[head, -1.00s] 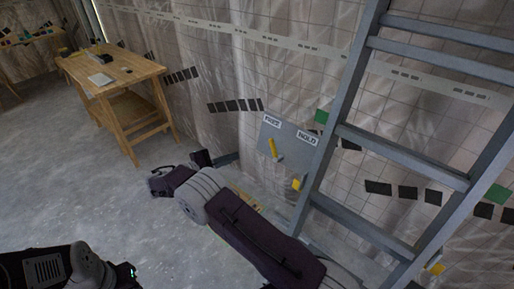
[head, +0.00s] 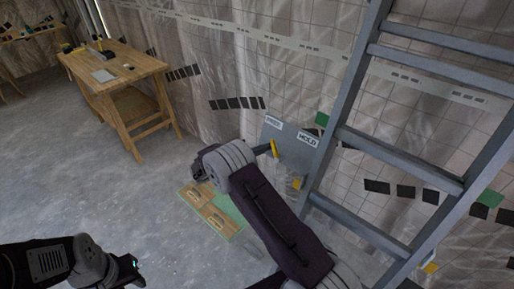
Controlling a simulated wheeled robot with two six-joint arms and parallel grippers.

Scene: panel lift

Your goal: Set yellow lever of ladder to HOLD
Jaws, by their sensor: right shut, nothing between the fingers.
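The yellow lever (head: 275,149) stands on a grey plate (head: 291,150) beside the ladder (head: 347,110). It tilts slightly, its upper end leaning left toward a white label (head: 273,121) too small to read surely. The HOLD label (head: 308,139) is to the right of the lever. My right gripper (head: 265,149) is shut and empty, its tip close to the lever's left side; I cannot tell whether they touch. My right forearm hides most of the gripper. My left gripper (head: 134,273) is low at the left, dark and small, its fingers unclear.
A green board with wooden pieces (head: 212,209) lies on the floor left of my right arm. A wooden workbench (head: 118,75) stands at the back left. A second yellow piece (head: 298,184) is below the plate.

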